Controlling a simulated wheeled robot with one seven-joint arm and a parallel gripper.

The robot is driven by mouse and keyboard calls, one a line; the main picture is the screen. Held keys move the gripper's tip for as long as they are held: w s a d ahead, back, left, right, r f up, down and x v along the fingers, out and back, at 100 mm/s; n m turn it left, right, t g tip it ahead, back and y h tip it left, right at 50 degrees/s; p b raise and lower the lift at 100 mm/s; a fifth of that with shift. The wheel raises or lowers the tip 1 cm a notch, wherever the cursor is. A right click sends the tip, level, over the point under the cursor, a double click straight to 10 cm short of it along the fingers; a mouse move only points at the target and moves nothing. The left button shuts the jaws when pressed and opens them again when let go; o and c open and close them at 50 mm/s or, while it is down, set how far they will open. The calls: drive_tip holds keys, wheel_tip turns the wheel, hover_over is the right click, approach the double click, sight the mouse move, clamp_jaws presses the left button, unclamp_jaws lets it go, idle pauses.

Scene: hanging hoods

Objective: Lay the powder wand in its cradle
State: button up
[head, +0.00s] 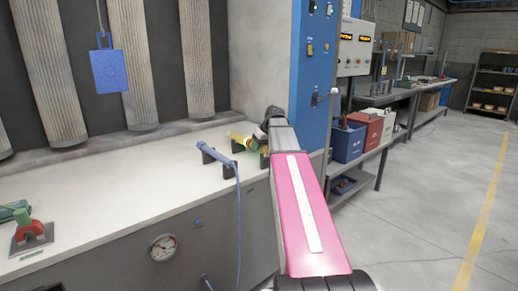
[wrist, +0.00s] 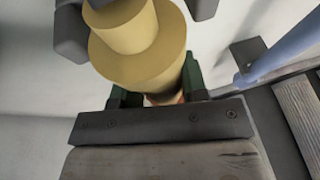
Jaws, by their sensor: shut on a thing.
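A yellow wand (head: 240,138) with a wide collar lies roughly level over the white bench, and it fills the top of the wrist view (wrist: 138,58). My gripper (wrist: 157,90) is shut on it, with a green finger on each side. Dark cradle prongs (wrist: 72,32) stand on both sides of the wand's near end in the wrist view. I cannot tell whether the wand touches them. The cradle (head: 237,147) is partly hidden by the wand and my arm in the head view. The wand's far end is hidden by my gripper.
A blue wand (head: 214,154) with a hanging blue hose rests on dark supports just left of the yellow one. A red-and-green fixture (head: 31,232) stands at the bench's left. A blue cabinet column (head: 313,90) rises close right of my gripper. The middle bench is clear.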

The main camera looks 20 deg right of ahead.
drive_tip(key=shift+f, duration=0.25)
drive_tip(key=o, duration=1.1)
